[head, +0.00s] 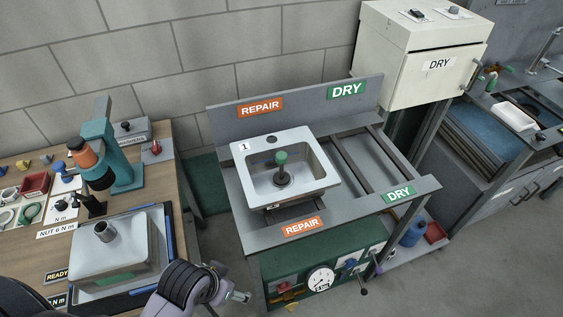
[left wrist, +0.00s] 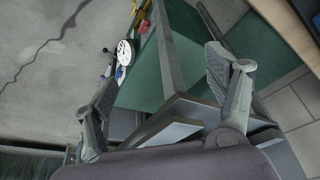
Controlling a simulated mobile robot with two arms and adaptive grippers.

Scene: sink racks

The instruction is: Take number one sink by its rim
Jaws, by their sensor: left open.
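The number one sink (head: 250,172) is a pale metal sink with a square bowl and a "1" label at its back left corner. It sits bowl up on the REPAIR side of the grey rack (head: 365,205) in the head view. My right gripper is not in view.
The workbench on the left holds an upturned sink (head: 120,255), a teal press (head: 120,160) and small parts. The rack's DRY side is empty slats. A cream DRY cabinet (head: 415,60) stands behind right. A green panel with a dial (head: 320,278) is under the rack.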

